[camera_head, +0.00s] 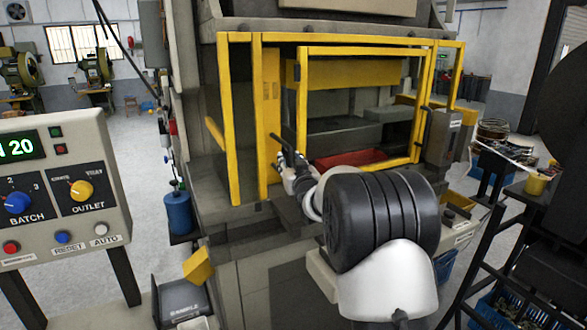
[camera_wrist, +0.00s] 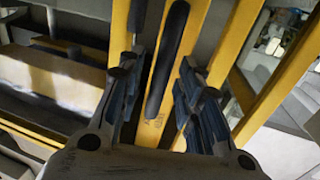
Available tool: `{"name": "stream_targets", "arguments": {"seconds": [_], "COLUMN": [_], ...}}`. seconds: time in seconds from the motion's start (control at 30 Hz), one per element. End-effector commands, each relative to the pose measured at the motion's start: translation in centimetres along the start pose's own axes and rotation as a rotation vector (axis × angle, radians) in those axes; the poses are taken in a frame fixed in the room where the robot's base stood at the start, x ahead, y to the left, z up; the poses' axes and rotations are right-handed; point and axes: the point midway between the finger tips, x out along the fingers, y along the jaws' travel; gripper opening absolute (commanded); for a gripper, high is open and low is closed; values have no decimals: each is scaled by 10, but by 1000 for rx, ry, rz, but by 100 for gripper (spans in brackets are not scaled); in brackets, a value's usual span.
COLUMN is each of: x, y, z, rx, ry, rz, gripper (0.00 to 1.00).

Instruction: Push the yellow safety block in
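A small yellow block (camera_head: 199,266) sits tilted above the sample tray, at the lower left of the press. I cannot tell whether it is the safety block. My gripper (camera_head: 287,162) is at the front of the yellow guard frame (camera_head: 233,120), left of the red tray inside the press. In the wrist view, my gripper (camera_wrist: 160,98) is open, with one finger on each side of a black bar handle (camera_wrist: 168,60) on a yellow upright (camera_wrist: 154,132). The handle lies between the fingers with gaps visible. Contact deeper down cannot be told.
A red tray (camera_head: 350,159) lies inside the press opening. A control panel (camera_head: 52,190) stands at the left. A dark sample tray (camera_head: 180,300) is at the lower left. A black rack (camera_head: 500,225) with coils stands at the right. The floor between panel and press is partly clear.

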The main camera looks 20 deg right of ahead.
Motion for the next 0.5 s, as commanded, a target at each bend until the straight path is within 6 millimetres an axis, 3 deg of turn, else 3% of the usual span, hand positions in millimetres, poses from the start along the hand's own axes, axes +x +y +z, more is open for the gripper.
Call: {"name": "stream_targets", "arguments": {"seconds": [0.5], "x": [-95], "y": [0], "z": [-1], "rx": [0], "ry": [1], "rz": [1], "gripper": [33]}}
